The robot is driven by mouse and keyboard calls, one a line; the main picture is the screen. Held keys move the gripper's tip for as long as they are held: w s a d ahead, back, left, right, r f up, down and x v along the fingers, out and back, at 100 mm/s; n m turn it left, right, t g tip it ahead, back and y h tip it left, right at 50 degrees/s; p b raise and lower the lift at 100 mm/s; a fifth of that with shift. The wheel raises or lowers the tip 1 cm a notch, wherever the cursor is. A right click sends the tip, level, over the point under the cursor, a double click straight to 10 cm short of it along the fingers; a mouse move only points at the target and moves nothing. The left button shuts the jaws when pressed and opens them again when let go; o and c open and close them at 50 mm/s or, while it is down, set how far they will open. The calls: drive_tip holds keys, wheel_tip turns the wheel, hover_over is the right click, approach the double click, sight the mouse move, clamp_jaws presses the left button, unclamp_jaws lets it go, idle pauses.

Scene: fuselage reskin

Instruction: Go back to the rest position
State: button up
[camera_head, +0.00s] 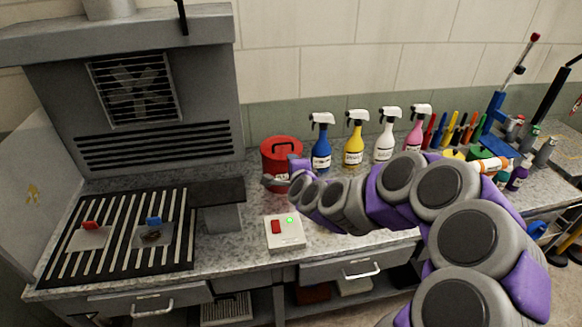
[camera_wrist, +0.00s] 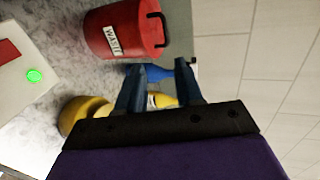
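My gripper (camera_head: 272,181) is at the end of my purple and grey arm, which reaches across the counter from the lower right. In the head view it is in front of the red waste can (camera_head: 281,152) and hides part of it. In the wrist view, the two dark blue fingers of my gripper (camera_wrist: 161,70) stand apart with nothing held between them. Blue and yellow bottle parts show behind and between the fingers. The waste can (camera_wrist: 125,30) is beyond them, with a white WASTE label.
A control box (camera_head: 284,232) with a red button and lit green light sits below my gripper. Several spray bottles (camera_head: 354,145) stand along the wall. A slatted grate (camera_head: 120,240) with two small plates is at left. Tools and bottles crowd the right end.

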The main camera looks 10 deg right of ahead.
drive_tip(key=shift+s+d, duration=0.1)
drive_tip(key=shift+r, duration=0.1)
idle(0.3)
drive_tip(key=s+a+n+g+y, duration=0.2)
drive_tip(key=s+a+n+g, duration=0.1)
drive_tip(key=s+a+n, duration=0.4)
drive_tip(key=s+a+n+g+y, duration=0.2)
drive_tip(key=s+a+n+g, duration=0.15)
drive_tip(key=s, duration=0.55)
drive_tip(key=s+d+n+g+h, duration=0.1)
drive_tip(key=s+d+n+g, duration=0.1)
drive_tip(key=s, duration=0.8)
drive_tip(key=s+d+n+g+h, duration=0.1)
drive_tip(key=s+d+n+g, duration=0.2)
drive_tip(key=s, duration=0.8)
drive_tip(key=s+d+n+g+h, duration=0.2)
drive_tip(key=s+d+g, duration=0.2)
drive_tip(key=s, duration=0.6)
drive_tip(key=shift+s+d+f+n+g, duration=0.25)
drive_tip(key=shift+d+n+g, duration=0.1)
drive_tip(key=shift+d, duration=0.45)
